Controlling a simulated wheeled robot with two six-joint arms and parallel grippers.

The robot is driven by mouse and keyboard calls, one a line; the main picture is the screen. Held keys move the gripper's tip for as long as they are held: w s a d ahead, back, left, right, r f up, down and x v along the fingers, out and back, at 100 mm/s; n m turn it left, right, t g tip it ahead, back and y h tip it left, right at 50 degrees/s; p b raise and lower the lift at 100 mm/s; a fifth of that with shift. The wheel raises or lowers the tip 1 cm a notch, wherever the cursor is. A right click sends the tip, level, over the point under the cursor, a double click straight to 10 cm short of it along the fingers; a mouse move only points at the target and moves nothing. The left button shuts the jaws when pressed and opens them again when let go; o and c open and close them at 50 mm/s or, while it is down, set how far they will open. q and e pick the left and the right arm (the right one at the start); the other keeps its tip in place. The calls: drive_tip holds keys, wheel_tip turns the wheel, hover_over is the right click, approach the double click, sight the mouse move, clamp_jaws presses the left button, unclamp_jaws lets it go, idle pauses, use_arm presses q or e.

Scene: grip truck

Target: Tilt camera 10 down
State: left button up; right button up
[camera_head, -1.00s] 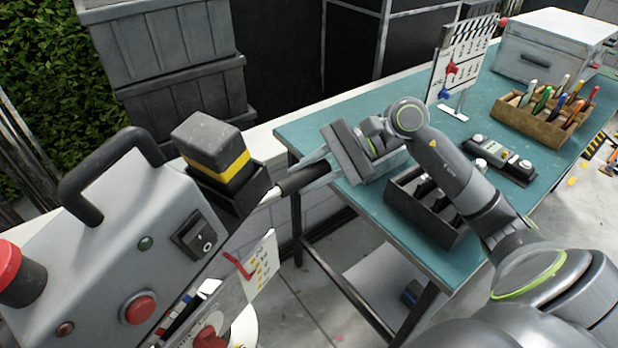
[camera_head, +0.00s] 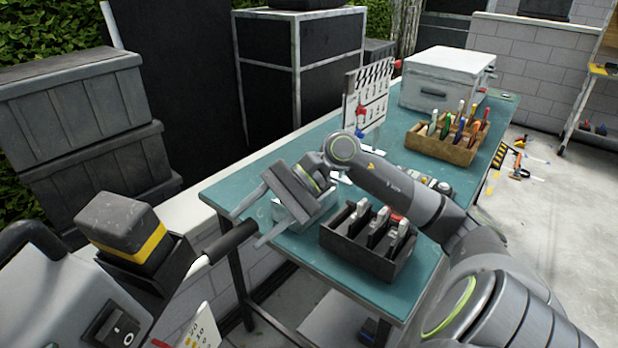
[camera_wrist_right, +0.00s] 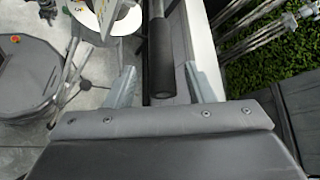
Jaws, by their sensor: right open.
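A camera-like grey unit (camera_head: 45,290) with a black handle, a switch and a black box with a yellow band (camera_head: 125,232) stands at lower left in the head view. A bar with a black grip (camera_head: 228,243) sticks out from it toward the table. My right gripper (camera_head: 248,226) is open at the end of this grip, one finger on each side. In the right wrist view the black grip (camera_wrist_right: 161,50) lies between the two fingers (camera_wrist_right: 160,84), with gaps on both sides. My left gripper is not in view.
A teal table (camera_head: 222,190) carries a black divided tray (camera_head: 345,255), a clapperboard (camera_head: 370,95), a wooden tool box (camera_head: 445,148) and a white case (camera_head: 440,85). Grey crates (camera_head: 85,140) are stacked at left. Floor at right is mostly clear.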

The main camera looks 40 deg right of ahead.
drive_tip(key=b+v, duration=0.1)
drive_tip(key=v, duration=1.2)
drive_tip(key=shift+b, duration=0.35)
drive_tip(key=shift+d+r, duration=0.1)
drive_tip(key=shift+r, duration=0.05)
